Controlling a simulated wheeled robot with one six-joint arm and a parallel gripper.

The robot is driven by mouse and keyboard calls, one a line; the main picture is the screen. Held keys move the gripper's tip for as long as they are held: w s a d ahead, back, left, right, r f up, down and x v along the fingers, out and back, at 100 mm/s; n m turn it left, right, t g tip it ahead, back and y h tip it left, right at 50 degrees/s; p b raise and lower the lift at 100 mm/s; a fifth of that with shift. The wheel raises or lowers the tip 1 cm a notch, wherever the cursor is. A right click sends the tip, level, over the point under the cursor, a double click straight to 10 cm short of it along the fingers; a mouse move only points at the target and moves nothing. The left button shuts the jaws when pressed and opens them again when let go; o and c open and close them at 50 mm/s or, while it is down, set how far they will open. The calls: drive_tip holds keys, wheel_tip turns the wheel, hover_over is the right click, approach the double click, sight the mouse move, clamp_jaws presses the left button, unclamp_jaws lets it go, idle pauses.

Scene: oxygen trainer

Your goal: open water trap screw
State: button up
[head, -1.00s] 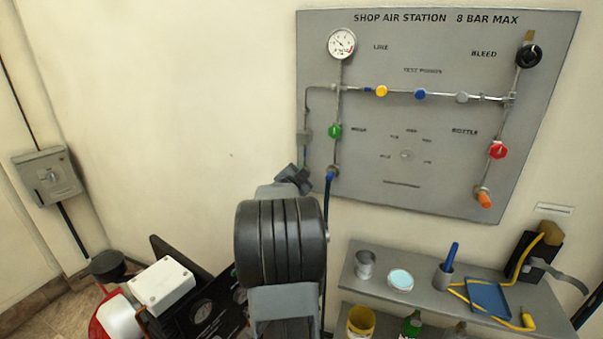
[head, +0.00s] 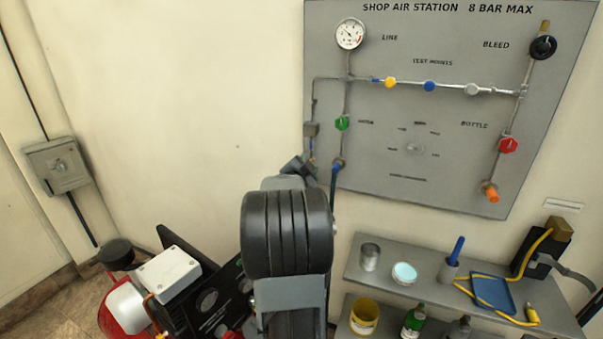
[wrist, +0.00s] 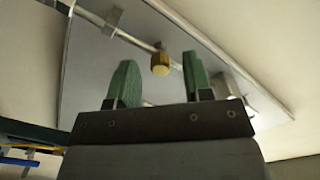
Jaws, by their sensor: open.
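A small brass knob (wrist: 160,63) hangs below a pipe on the grey panel in the wrist view. It looks like the water trap screw. In the head view a grey block (head: 311,130), probably the water trap, sits on the panel's left edge; the screw cannot be made out there. My gripper (wrist: 160,60) is open, with green finger pads either side of the knob in the picture. The knob appears beyond the fingertips; contact cannot be seen. In the head view my gripper (head: 299,165) is at the panel's lower left edge, its fingers mostly hidden by my arm.
The panel (head: 400,180) carries a gauge (head: 350,34), a green knob (head: 342,123) and a blue hose fitting (head: 338,166) close to my gripper. A shelf (head: 420,293) with cups and tools stands at lower right. Dark equipment with a white box (head: 170,272) stands at lower left.

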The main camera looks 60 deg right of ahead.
drive_tip(key=v, duration=1.3)
drive_tip(key=shift+a+b, duration=0.2)
drive_tip(key=shift+b, duration=0.1)
drive_tip(key=w+a+f+n+t+y+p, duration=0.1)
drive_tip(key=w+a+f+n+t+y, duration=0.25)
drive_tip(key=a+n+y, duration=0.3)
drive_tip(key=w+a+f+n+t+y+p, duration=0.1)
drive_tip(key=w+a+f+n+t+y, duration=0.1)
drive_tip(key=w+a+f+n+y, duration=0.45)
drive_tip(key=s+a+r+n+g+y+p, duration=0.2)
drive_tip(key=s+a+n, duration=0.3)
drive_tip(key=a, duration=0.6)
drive_tip(key=s+a+r+n+g+y+p, duration=0.2)
drive_tip(key=s+a+n, duration=0.4)
drive_tip(key=a, duration=0.5)
drive_tip(key=shift+s+a+r+n+g+y+p, duration=0.2)
drive_tip(key=shift+s+r+n+g+y+p, duration=0.1)
drive_tip(key=shift+s+r+g+p, duration=0.5)
